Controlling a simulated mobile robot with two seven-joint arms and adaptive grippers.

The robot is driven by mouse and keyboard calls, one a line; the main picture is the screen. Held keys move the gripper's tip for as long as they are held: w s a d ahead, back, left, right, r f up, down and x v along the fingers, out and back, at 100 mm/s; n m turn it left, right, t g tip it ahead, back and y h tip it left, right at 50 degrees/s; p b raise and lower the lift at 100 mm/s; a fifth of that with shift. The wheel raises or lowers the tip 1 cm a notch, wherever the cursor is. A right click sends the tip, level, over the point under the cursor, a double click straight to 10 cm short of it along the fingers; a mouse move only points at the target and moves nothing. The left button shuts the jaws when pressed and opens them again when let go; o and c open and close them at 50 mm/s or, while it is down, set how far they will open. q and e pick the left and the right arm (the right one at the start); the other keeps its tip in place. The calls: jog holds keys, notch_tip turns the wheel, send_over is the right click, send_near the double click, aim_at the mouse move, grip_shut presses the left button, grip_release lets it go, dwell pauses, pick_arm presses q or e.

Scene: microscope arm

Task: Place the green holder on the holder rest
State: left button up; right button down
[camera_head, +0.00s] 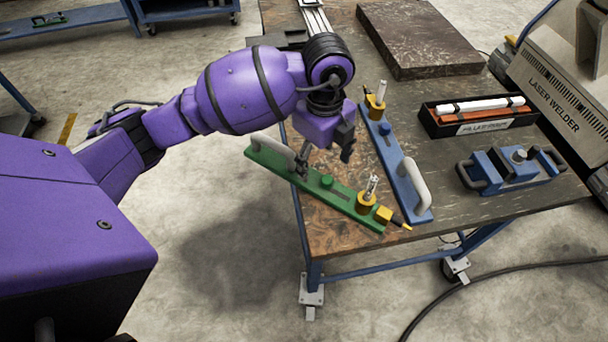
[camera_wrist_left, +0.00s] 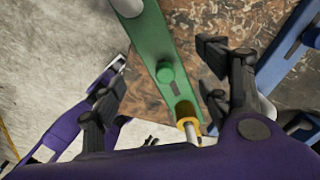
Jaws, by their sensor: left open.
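The green holder (camera_head: 338,198) is a long flat bar with a white handle, a green knob and a yellow cup-like fitting. In the head view it lies across the left edge of the table (camera_head: 330,238), its handle end past the edge. My left gripper (camera_head: 325,160) is open above its middle. In the left wrist view the bar (camera_wrist_left: 158,45) runs between the spread fingers of the gripper (camera_wrist_left: 160,80), which seem apart from it. I cannot tell which thing is the holder rest. My right gripper is not in view.
A similar blue holder (camera_head: 393,157) with a white handle lies just right of the green one. Further right are a black box (camera_head: 470,125) with a white rod and a blue clamp-like device (camera_head: 512,165). A dark slab (camera_head: 420,40) lies at the back.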

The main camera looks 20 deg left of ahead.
aim_at(319, 182)
pick_arm(q)
jog(key=shift+w+d+n, duration=0.1)
jog(key=shift+d+n, duration=0.2)
jog(key=shift+n, duration=0.8)
jog(key=shift+d+f, duration=0.1)
jog(key=shift+f, duration=0.2)
jog(key=f, duration=0.7)
jog(key=shift+a+f, duration=0.1)
jog(key=shift+a, duration=0.25)
grip_shut()
